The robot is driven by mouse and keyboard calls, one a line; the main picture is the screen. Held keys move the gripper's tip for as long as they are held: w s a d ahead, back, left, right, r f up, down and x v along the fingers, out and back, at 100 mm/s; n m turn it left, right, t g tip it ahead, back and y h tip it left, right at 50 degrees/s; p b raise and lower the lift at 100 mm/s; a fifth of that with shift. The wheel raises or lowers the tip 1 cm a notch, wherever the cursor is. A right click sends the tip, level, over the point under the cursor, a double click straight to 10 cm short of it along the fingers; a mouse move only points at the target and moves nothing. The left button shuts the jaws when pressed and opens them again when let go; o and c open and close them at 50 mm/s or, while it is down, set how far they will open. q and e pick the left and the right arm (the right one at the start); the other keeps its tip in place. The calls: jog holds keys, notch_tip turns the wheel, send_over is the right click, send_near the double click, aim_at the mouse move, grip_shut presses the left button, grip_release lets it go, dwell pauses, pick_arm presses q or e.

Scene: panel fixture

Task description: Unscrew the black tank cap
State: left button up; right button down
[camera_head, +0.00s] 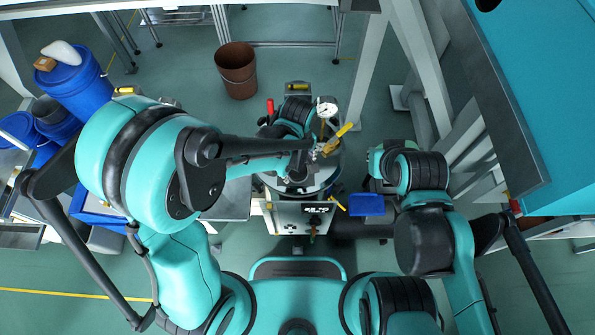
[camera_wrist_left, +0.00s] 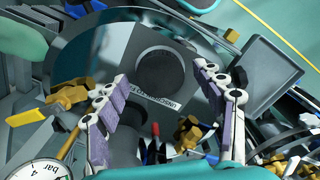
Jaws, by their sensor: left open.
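The black tank cap (camera_wrist_left: 160,72) is a round dark knob on the shiny top of the tank, beside a printed label, in the left wrist view. My left gripper (camera_wrist_left: 160,80) is open, its two fingers apart on either side of the cap in the picture. I cannot tell how far above the cap the fingertips are, and no contact is visible. In the head view my left gripper (camera_head: 306,152) is over the tank (camera_head: 270,181), and my arm hides the cap. My right arm is at the right, but its gripper cannot be made out.
A pressure gauge (camera_wrist_left: 38,172) and brass valves (camera_wrist_left: 68,97) sit close to the left finger in the wrist view. A yellow-handled valve (camera_head: 343,131) stands beside the tank. A blue bin (camera_head: 366,204) is to its right. A brown bucket (camera_head: 237,70) stands on the floor behind.

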pick_arm(q)
jog(key=c, duration=1.2)
jog(key=shift+c, duration=0.2)
jog(key=shift+n+b, duration=0.35)
jog(key=shift+n, duration=1.45)
jog(key=shift+n, duration=0.7)
jog(key=shift+n+b, duration=0.3)
jog(key=shift+n, duration=0.7)
jog(key=shift+n, duration=1.2)
jog(key=shift+n+b, duration=0.3)
jog(key=shift+n, duration=0.2)
